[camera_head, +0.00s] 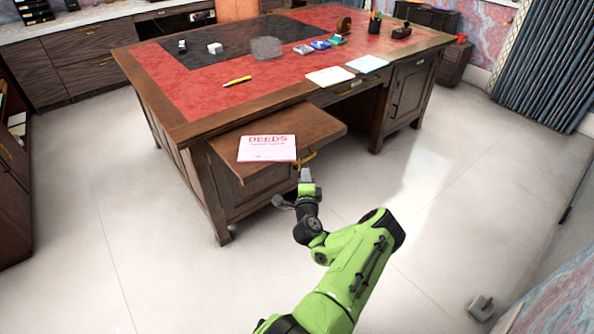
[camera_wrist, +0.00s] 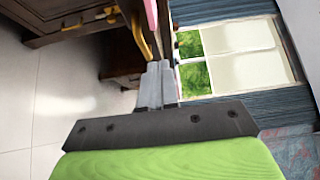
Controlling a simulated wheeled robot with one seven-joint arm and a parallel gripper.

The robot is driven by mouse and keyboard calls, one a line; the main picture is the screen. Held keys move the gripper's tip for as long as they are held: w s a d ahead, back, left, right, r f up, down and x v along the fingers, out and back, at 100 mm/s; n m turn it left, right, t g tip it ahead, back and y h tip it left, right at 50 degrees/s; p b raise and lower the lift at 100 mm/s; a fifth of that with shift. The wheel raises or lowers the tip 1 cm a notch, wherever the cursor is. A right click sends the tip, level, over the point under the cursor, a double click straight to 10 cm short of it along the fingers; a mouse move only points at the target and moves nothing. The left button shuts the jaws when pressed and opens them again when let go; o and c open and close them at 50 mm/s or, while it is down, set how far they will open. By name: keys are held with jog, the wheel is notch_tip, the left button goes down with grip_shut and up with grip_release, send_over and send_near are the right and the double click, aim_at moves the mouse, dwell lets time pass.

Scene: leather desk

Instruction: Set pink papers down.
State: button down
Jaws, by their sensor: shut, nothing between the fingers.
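The pink papers (camera_head: 267,148), headed "DEEDS", lie flat on the wooden pull-out board (camera_head: 318,132) at the near side of the desk. A thin strip of pink (camera_wrist: 151,14) shows at the top of the wrist view. My gripper (camera_head: 305,174) is just in front of the board's near edge, close to the papers but apart from them. In the wrist view its fingers (camera_wrist: 157,84) are together with nothing between them.
The large desk (camera_head: 160,92) has a red top with a yellow pen (camera_head: 237,81), paper pads (camera_head: 330,76) and small items. A yellow handle (camera_head: 306,158) sits under the board, close to my gripper.

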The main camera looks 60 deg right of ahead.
aim_at(290, 160)
jog(key=w+d, duration=0.1)
jog(key=w, duration=0.1)
jog(key=w+d+b, duration=0.1)
jog(key=w+d, duration=0.1)
jog(key=shift+w+f, duration=0.1)
jog(key=shift+w, duration=0.15)
jog(key=shift+w+d+p, duration=0.3)
jog(key=shift+w+d, duration=0.05)
jog(key=shift+w, duration=0.45)
jog(key=shift+w+d+p, duration=0.25)
jog(key=shift+w+d, duration=0.05)
jog(key=shift+w, duration=0.5)
jog(key=shift+s, duration=0.1)
